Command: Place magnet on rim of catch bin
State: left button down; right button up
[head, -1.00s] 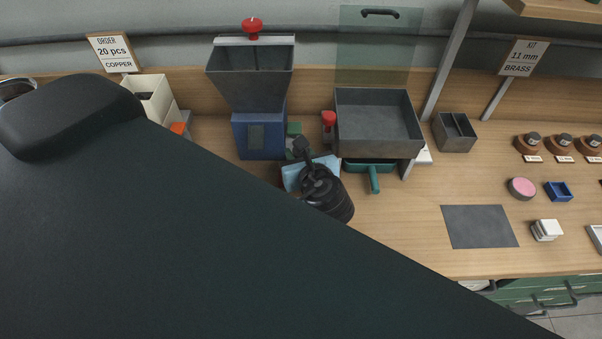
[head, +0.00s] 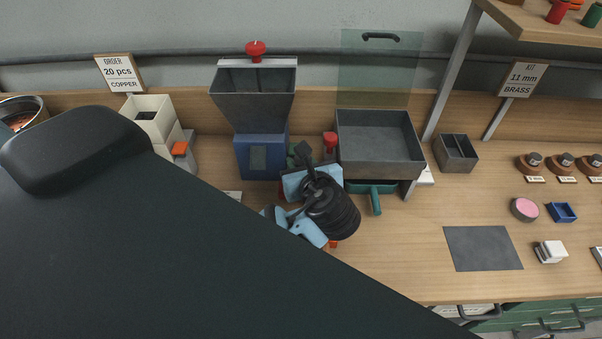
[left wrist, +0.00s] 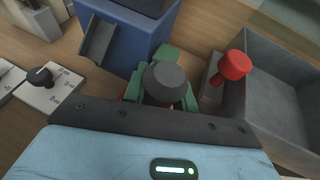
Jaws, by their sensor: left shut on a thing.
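The catch bin (head: 385,168) is a wide grey open box right of centre in the head view; its near wall and inside also show in the left wrist view (left wrist: 243,103). My left gripper (head: 300,158) is left of the bin, near the blue hopper base. In the left wrist view my gripper (left wrist: 164,98) is shut on a piece with a dark grey round top, which I take for the magnet (left wrist: 166,79). Green parts flank it. The piece is apart from the bin rim, and its lower part is hidden. My right gripper cannot be made out.
A red knob (head: 330,140) on a grey block stands at the bin's left side. A grey hopper on a blue base (head: 262,155) is left of it. A green handle (head: 376,203) sticks out under the bin. A dark mat (head: 483,248) lies right; wood between is clear.

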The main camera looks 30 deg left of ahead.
pick_arm(q)
notch_tip(320, 180, up, 14)
jog(key=shift+r, duration=0.2)
